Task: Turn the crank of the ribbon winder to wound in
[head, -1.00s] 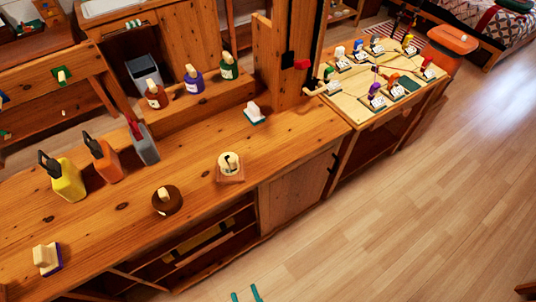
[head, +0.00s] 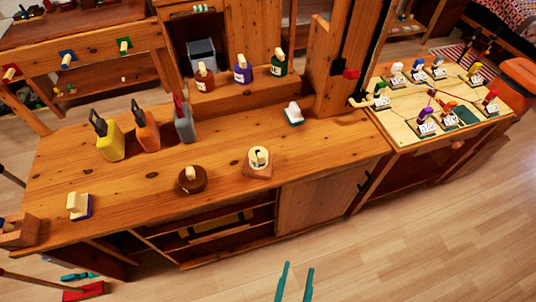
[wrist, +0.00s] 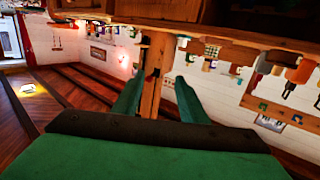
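A square wooden block with a cream round top and an upright peg (head: 258,162) sits near the bench's front edge in the head view; it may be the ribbon winder. A dark brown round piece with a pale peg (head: 192,179) stands to its left. I cannot tell for sure which is the winder, nor its crank position. My gripper (head: 296,268) is open and empty, its two teal fingers apart, in front of the bench over the floor. In the wrist view my gripper (wrist: 158,88) also shows open, with nothing between the fingers.
On the wooden bench (head: 235,120) stand yellow (head: 110,143), orange (head: 147,136) and grey bottles (head: 185,125), with a white-handled block (head: 293,114) behind. A board with several coloured pieces (head: 402,128) is at right. The floor (head: 400,250) in front is clear.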

